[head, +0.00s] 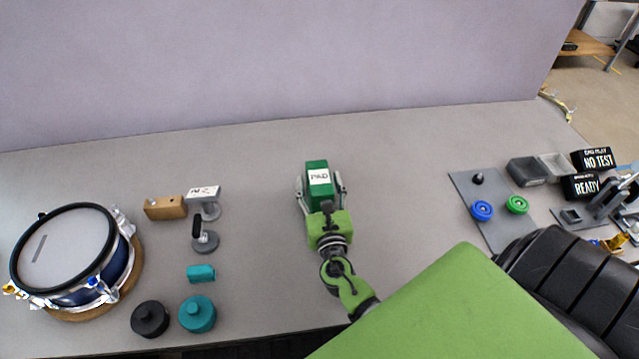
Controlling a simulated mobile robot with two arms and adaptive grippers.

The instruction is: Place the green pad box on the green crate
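The green pad box (318,166), with a white label reading PAD, is in the middle of the grey table in the head view. My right gripper (320,181) comes from below with one finger on each side of the box. I cannot tell whether the fingers press on it or stand slightly apart, nor whether the box touches the table. My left gripper is not in view. I cannot make out a green crate.
A drum (65,250) stands at the left, near a wooden block (165,208) and teal and black round pieces. At the right is a grey plate (485,205) with blue and green round parts, beside black READY and NO TEST blocks. A pale wall rises behind.

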